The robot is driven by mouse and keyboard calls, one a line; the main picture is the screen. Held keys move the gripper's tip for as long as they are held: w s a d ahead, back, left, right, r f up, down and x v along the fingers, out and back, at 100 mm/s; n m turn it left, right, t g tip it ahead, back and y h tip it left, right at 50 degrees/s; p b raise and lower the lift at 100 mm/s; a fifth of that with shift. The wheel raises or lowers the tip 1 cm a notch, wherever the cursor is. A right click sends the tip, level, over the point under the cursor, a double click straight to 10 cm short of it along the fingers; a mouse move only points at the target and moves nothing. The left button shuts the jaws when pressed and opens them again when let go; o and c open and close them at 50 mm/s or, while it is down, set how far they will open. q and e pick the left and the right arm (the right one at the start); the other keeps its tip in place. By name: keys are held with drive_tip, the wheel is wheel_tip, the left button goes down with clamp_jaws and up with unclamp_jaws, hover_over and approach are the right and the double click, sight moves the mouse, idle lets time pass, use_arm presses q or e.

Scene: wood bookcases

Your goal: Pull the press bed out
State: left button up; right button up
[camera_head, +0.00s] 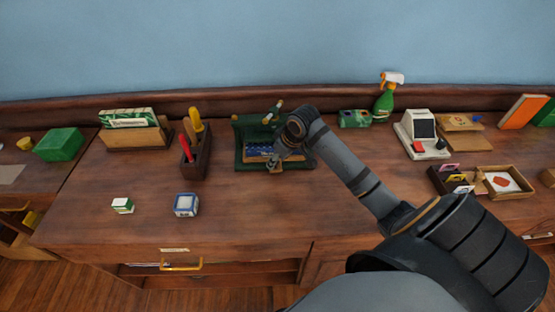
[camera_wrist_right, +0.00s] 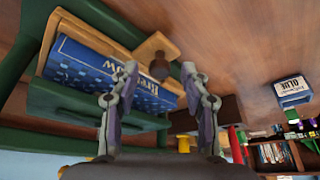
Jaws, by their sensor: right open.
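The green press (camera_head: 240,160) stands at the back middle of the desk in the head view. A blue book (camera_head: 258,150) lies in it. In the right wrist view, the book (camera_wrist_right: 100,72) lies on the wooden press bed (camera_wrist_right: 78,28), inside the green frame (camera_wrist_right: 85,108). A wooden tab with a dark knob (camera_wrist_right: 160,66) sticks out from the bed's front. My right gripper (camera_wrist_right: 159,70) is open, its two fingers apart on either side of the knob in that view. Contact cannot be told. In the head view my right gripper (camera_head: 275,159) partly covers the press. My left gripper is not in view.
A tool holder (camera_head: 195,150) stands left of the press. A blue-and-white glue box (camera_head: 186,204) and a small green-and-white box (camera_head: 123,205) are nearer the front. A cash register (camera_head: 421,135) and spray bottle (camera_head: 384,105) stand right. The desk before the press is clear.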

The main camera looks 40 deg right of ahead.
drive_tip(key=shift+w+f, duration=0.2)
drive_tip(key=shift+f, duration=0.1)
drive_tip(key=shift+r, duration=0.1)
clamp_jaws()
